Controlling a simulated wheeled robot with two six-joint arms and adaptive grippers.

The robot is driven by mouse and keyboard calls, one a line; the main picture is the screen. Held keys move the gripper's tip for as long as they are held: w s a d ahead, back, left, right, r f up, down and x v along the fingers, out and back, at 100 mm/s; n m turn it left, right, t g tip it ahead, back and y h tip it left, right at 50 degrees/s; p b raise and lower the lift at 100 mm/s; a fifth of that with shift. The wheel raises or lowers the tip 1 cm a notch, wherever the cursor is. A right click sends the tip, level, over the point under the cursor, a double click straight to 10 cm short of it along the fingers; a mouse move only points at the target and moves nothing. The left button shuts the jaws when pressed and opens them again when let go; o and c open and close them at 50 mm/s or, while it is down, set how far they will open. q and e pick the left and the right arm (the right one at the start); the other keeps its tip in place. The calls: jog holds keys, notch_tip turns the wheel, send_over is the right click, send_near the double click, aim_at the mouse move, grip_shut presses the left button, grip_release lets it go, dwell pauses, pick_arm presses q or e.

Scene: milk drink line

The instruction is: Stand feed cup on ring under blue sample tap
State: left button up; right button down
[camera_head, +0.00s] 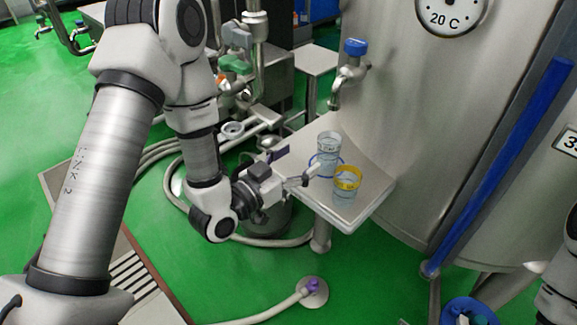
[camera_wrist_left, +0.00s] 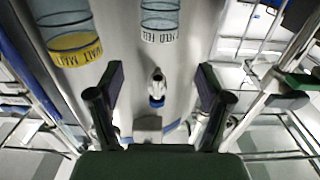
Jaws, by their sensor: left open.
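The feed cup (camera_head: 328,142), clear with a pale rim and label, stands upright on the blue ring (camera_head: 342,160) on the small steel shelf, with its base seemingly inside the ring. It also shows in the left wrist view (camera_wrist_left: 160,18). The blue-handled sample tap (camera_head: 355,48) is above, on the tank wall; it shows in the left wrist view too (camera_wrist_left: 157,88). My left gripper (camera_head: 294,167) is open and empty, just left of the cup and apart from it. In the wrist view its fingers (camera_wrist_left: 160,90) are spread wide. My right gripper is not visible.
A yellow-banded cup (camera_head: 346,182) stands close to the feed cup, toward the shelf's front; it also shows in the left wrist view (camera_wrist_left: 76,46). The shelf (camera_head: 372,186) is bare to the right. The curved tank (camera_head: 430,120) rises behind. Hoses (camera_head: 262,240) lie below.

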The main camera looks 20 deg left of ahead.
pick_arm(q)
jog(key=s+a+f+n+g+y+p, duration=0.1)
jog(key=s+f+g+y, duration=0.1)
jog(key=s+f+g, duration=0.6)
jog(key=s+a+f+n+g+y+p, duration=0.1)
jog(key=s+f, duration=0.2)
jog(key=f, duration=0.9)
jog(key=s+a+f+n+g+y, duration=0.1)
jog(key=s+f+g, duration=0.3)
jog(key=s, duration=0.4)
jog(key=s+a+f+n+g+y, duration=0.1)
jog(key=s+f+g, duration=0.3)
jog(key=s, duration=0.4)
jog(key=shift+a+f+y, duration=0.2)
jog(key=shift+f+y, duration=0.4)
jog(key=shift+f, duration=0.3)
